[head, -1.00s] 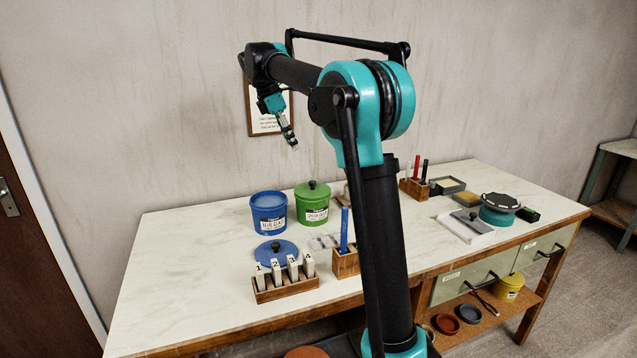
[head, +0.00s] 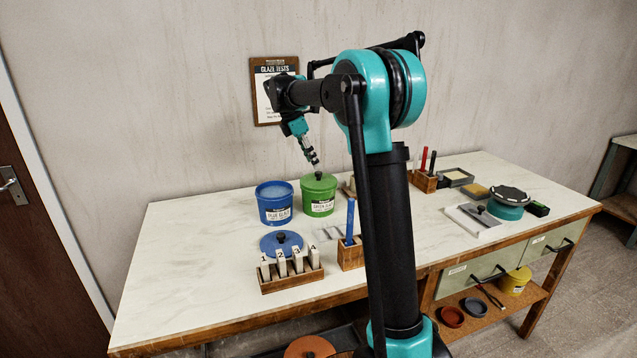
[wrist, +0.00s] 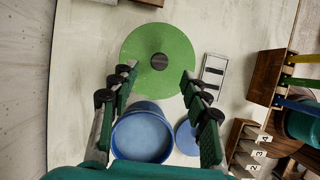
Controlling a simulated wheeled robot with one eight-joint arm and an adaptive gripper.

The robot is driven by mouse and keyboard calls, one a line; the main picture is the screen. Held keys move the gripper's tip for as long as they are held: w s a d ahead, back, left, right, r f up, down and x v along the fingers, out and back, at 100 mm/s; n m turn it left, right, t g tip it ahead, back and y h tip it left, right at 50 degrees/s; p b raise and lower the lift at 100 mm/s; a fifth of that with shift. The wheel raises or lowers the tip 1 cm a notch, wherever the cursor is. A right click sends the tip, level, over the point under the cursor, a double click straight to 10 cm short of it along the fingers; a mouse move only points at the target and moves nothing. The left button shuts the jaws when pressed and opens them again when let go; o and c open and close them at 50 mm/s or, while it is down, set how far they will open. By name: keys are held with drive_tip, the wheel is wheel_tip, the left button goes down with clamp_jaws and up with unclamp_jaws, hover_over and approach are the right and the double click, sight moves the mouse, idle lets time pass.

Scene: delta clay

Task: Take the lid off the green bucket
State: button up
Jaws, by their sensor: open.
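The green bucket (head: 319,201) stands upright on the table with its green lid (head: 309,182) on top. The lid has a dark round knob (head: 319,175). In the wrist view the lid (wrist: 180,45) shows from above with its knob (wrist: 159,61) near the middle. My gripper (head: 315,163) is open and empty, just above the lid and close to the knob in the head view. In the wrist view my gripper's fingers (wrist: 158,82) are spread, with the knob ahead between them.
The open blue bucket (head: 274,208) stands left of the green one. Its blue lid (head: 271,243) lies in front. A wooden rack of numbered tiles (head: 293,281) and a wooden block with a blue tool (head: 350,254) stand nearer the front edge. The table's left side is clear.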

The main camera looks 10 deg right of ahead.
sight(319, 172)
drive_tip(key=x, duration=0.5)
drive_tip(key=shift+c, duration=0.4)
clamp_jaws()
drive_tip(key=shift+w+r, duration=0.1)
